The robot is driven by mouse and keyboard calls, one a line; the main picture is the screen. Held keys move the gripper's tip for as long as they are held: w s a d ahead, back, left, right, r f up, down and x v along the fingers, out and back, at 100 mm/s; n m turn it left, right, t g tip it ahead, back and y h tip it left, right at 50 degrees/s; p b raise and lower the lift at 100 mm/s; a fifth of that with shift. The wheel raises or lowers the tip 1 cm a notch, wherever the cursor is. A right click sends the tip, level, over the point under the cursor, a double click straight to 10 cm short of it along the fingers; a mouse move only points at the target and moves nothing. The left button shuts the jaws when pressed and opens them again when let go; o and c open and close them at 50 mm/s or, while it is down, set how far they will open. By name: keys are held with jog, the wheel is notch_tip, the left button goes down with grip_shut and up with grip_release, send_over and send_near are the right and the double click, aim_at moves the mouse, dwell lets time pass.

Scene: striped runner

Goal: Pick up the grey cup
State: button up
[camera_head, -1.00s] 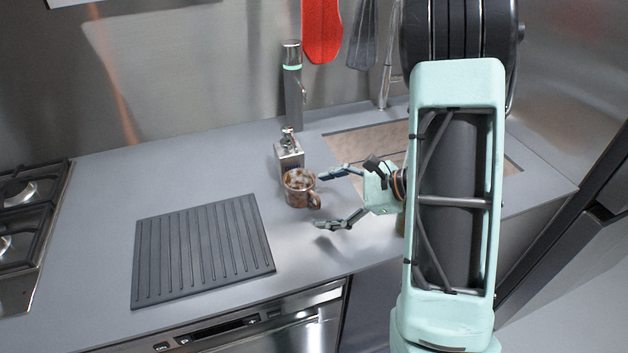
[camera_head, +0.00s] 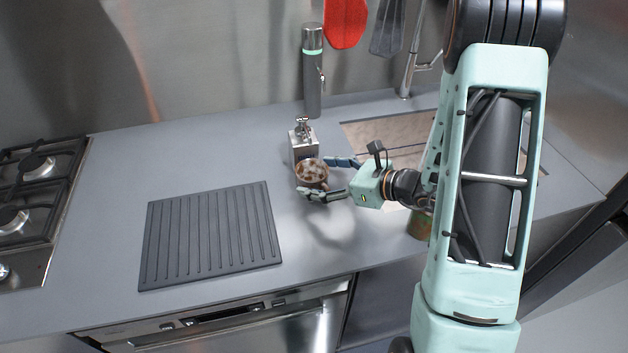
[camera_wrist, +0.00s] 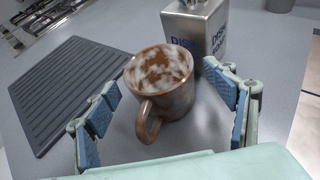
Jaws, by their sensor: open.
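The cup (camera_wrist: 162,88) looks brown and mottled with whitish patches rather than plain grey. It stands upright on the grey counter, its handle toward my gripper in the wrist view. In the head view the cup (camera_head: 312,172) is in front of the soap dispenser, partly hidden by a finger. My gripper (camera_wrist: 172,112) is open, with blue-padded fingers on either side of the cup and visible gaps between pads and cup. It also shows in the head view (camera_head: 335,178), reaching in from the right.
A metal dish soap dispenser (camera_wrist: 196,32) stands close behind the cup. A ribbed dark mat (camera_head: 210,236) lies to the left, and a stove (camera_head: 38,190) is at the far left. A tall dark bottle (camera_head: 313,75) stands at the back. A sink (camera_head: 392,132) is behind my arm.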

jog(key=shift+x, duration=0.75)
jog(key=shift+c, duration=0.5)
jog(key=c, duration=1.5)
jog(key=shift+r, duration=0.1)
